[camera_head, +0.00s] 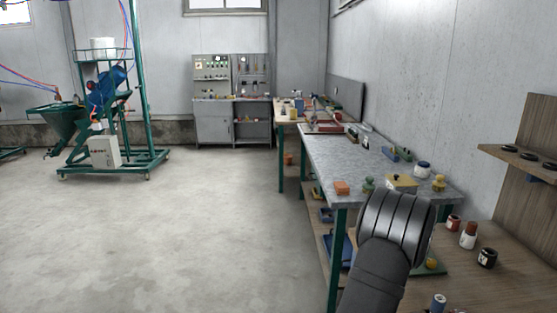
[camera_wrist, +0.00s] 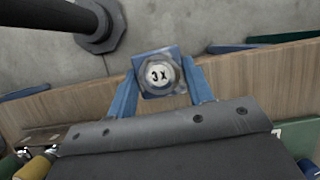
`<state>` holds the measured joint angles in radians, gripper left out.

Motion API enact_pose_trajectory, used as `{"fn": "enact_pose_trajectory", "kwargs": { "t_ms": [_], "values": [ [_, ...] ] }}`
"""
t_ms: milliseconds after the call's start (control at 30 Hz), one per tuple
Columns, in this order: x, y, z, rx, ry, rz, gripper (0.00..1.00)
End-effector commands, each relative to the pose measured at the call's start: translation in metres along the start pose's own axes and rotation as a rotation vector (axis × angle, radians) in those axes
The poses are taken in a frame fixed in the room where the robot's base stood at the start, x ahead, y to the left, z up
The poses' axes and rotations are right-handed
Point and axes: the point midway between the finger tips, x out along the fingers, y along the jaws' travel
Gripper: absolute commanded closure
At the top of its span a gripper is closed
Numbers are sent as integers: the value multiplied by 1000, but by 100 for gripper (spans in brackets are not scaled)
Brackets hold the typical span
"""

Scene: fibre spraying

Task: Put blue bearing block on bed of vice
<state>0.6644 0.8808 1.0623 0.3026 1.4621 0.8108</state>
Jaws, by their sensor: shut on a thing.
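The blue bearing block (camera_wrist: 160,74) shows in the wrist view, a square blue block with a round metal face marked "3 X". My gripper (camera_wrist: 161,80) has its two blue fingers closed on the block's left and right sides. The block is held over a wooden shelf edge (camera_wrist: 70,106) and the concrete floor. In the camera_head view my dark arm fills the lower right, and my gripper and the block are hidden there. I cannot make out the vice for certain in either view.
A grey-topped workbench (camera_head: 330,160) runs along the right wall, with an orange block (camera_head: 342,187), a yellow box (camera_head: 401,183) and jars on it. A wooden bench (camera_head: 490,270) with several bottles stands at the right. A dark pole (camera_wrist: 95,20) is close in the wrist view.

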Motion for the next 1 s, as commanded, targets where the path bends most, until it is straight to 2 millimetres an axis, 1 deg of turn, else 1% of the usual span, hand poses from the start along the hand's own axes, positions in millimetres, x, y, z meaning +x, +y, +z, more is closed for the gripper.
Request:
{"fn": "enact_pose_trajectory", "kwargs": {
  "t_ms": [33, 100, 167, 233, 333, 433, 500, 600, 700, 800, 900, 1000],
  "values": [
    [17, -10, 20, -89, -2, 39, 89],
    [39, -18, 44, -210, -2, 90, 89],
    [58, -23, 64, -314, -1, 133, 89],
    [82, -26, 87, -437, -1, 184, 89],
    [116, -26, 118, -612, -2, 258, 89],
    [150, -22, 149, -785, -2, 330, 89],
    [173, -16, 170, -905, -2, 380, 89],
    [202, -6, 196, -1066, -1, 446, 89],
    [226, 6, 219, -1205, -1, 503, 89],
    [243, 16, 235, -1311, 0, 546, 89],
    [255, 23, 245, -1382, 0, 574, 89],
    [260, 27, 250, -1420, 2, 589, 89]
  ]
}}
